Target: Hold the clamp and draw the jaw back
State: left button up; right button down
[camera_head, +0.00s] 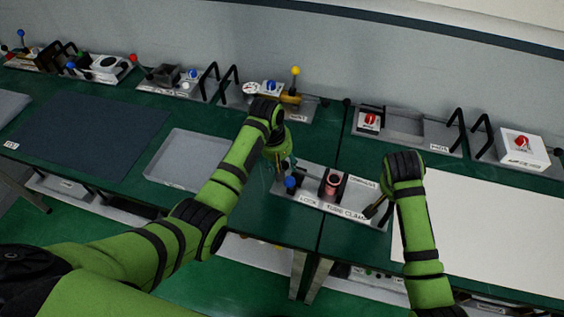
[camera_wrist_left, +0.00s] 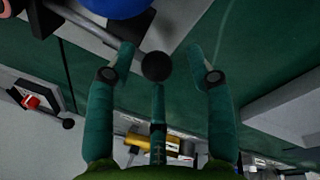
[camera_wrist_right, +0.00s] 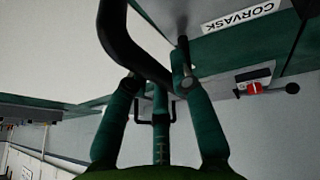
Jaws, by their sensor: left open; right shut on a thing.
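The tube clamp (camera_head: 346,203) is a grey plate on the green bench, with labels LOCK and TUBE CLAMP. It carries a blue knob (camera_head: 290,182) and a pink tube (camera_head: 332,184) between dark jaw blocks. My left gripper (camera_head: 283,165) is open at the clamp's left end. In the left wrist view, a black ball (camera_wrist_left: 156,66) on a grey rod (camera_wrist_left: 85,27) lies between its spread fingers, and the blue knob (camera_wrist_left: 112,5) is close by. My right gripper (camera_head: 380,207) is shut on the black handle (camera_wrist_right: 120,38) at the clamp's right end.
An empty grey tray (camera_head: 187,160) and a dark mat (camera_head: 92,137) lie to the left. A white sheet (camera_head: 490,233) lies to the right. Several other fixtures with black handles line the back, including one with a yellow knob (camera_head: 295,71).

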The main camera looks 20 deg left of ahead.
pick_arm(q)
jog(key=shift+f, duration=0.25)
pick_arm(e)
jog(key=shift+s+f, duration=0.2)
jog(key=shift+f, duration=0.1)
pick_arm(q)
grip_shut()
jog(key=shift+w+a, duration=0.2)
jog(key=shift+a, duration=2.4)
pick_arm(e)
jog(key=shift+d, duration=0.1)
pick_arm(q)
grip_release()
